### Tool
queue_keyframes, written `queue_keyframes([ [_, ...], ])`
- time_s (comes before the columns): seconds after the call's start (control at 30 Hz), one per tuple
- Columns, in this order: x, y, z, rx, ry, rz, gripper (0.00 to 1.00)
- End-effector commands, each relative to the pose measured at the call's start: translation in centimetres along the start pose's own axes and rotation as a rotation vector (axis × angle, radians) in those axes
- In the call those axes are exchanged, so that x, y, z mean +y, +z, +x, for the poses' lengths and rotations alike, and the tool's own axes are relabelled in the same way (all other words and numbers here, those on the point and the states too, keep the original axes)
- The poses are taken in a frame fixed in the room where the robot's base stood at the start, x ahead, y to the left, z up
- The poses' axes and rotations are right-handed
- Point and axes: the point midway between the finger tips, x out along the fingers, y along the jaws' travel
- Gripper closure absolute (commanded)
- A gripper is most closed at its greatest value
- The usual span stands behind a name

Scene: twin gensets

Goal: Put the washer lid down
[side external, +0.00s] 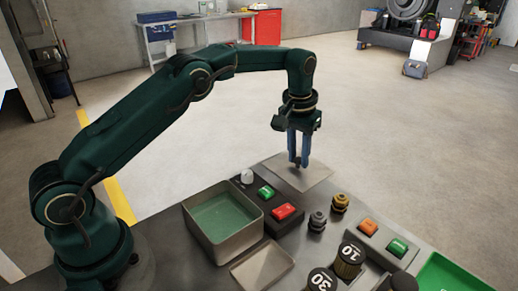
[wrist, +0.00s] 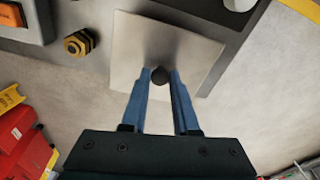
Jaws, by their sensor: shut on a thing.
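The washer lid is a flat, square grey plate (side external: 316,174) with a small dark knob (wrist: 160,77). My gripper (side external: 298,163) points down and is shut on the knob, with a blue finger on each side. In the wrist view the lid (wrist: 135,50) lies beyond the fingertips, over the dark bench top and reaching past its edge. I cannot tell whether the lid touches the bench. The square metal washer bin (side external: 247,240) stands open, left of and nearer than the lid, with green inside.
A control box with green and red buttons (side external: 283,211) sits between bin and lid. Several knurled fittings (side external: 339,203) stand right of it. Black cylinders (side external: 348,262) and a green tray (side external: 450,275) are at front right.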

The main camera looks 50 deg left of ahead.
Motion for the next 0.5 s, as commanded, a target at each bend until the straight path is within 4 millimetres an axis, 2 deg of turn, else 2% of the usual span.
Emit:
queue_keyframes([
  [0.17, 0.4, 0.0, 0.8, -0.002, -0.001, -0.001, 1.0],
  [0.33, 0.4, 0.4, 3.2, -0.004, -0.002, -0.002, 1.0],
  [0.5, 0.4, 0.5, 4.3, 0.001, -0.001, -0.003, 1.0],
])
